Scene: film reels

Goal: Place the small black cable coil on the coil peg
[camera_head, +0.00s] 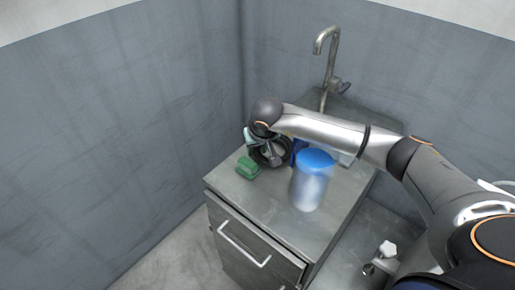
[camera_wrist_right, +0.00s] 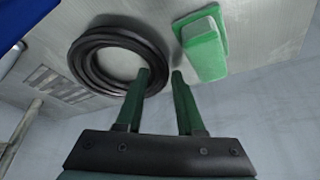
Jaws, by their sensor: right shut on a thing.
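The small black cable coil (camera_wrist_right: 84,62) lies on the grey steel top in the right wrist view. In the head view part of the coil (camera_head: 258,157) shows under my right gripper (camera_head: 270,150). In the wrist view my right gripper (camera_wrist_right: 161,72) has one green finger against the coil's ring and the other just outside it, beside the green block. It is shut on the ring's near right side; the exact contact is partly hidden. I cannot make out the coil peg in either view. My left gripper is not in view.
A green block (camera_head: 248,168), also in the wrist view (camera_wrist_right: 204,50), sits close beside the coil. A clear canister with a blue lid (camera_head: 315,160) stands to the right. A tap (camera_head: 325,45) rises behind. Walls (camera_head: 185,95) close the corner. The front top is clear.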

